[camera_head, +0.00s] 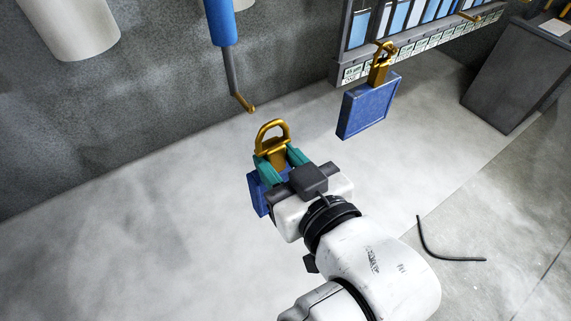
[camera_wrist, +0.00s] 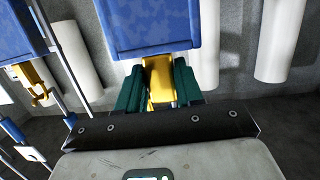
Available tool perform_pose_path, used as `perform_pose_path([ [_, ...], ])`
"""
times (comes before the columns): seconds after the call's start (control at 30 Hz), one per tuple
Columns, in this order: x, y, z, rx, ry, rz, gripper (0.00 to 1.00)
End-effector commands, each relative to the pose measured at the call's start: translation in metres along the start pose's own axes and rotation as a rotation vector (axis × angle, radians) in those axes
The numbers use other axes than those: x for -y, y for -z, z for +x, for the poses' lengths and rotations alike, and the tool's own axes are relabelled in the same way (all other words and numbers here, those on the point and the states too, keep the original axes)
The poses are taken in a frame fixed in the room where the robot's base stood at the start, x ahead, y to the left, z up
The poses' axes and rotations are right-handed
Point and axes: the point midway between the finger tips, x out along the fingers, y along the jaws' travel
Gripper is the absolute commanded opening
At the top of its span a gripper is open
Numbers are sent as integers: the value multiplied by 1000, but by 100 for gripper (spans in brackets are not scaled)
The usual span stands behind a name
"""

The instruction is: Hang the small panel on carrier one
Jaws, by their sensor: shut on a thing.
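My gripper (camera_head: 283,157) has green fingers shut on the brass hanger (camera_head: 272,133) of a small blue panel (camera_head: 257,193). The hanger's loop sticks up above the fingers, and the panel hangs below, partly hidden behind my gripper. In the wrist view the blue panel (camera_wrist: 152,25) and its yellow hanger (camera_wrist: 158,80) show between the fingers (camera_wrist: 158,85). A carrier (camera_head: 232,75) with a blue upper part and a grey rod ends in a brass hook (camera_head: 246,104). The hook is bare, above and left of the loop and apart from it. I cannot read any carrier number.
Another blue panel (camera_head: 368,106) hangs by a brass hanger (camera_head: 381,63) at the right. Behind it stands a rack with labelled slots (camera_head: 415,45). A grey cabinet (camera_head: 510,75) is at far right. A black cable (camera_head: 440,254) lies on the floor. The floor at left is clear.

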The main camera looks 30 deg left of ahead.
Motion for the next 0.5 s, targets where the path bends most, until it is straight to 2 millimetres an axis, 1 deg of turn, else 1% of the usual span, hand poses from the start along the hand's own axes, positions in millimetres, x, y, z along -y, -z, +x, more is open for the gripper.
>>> perform_pose_path([
  [0.5,2,5,28,-1,0,-1,0],
])
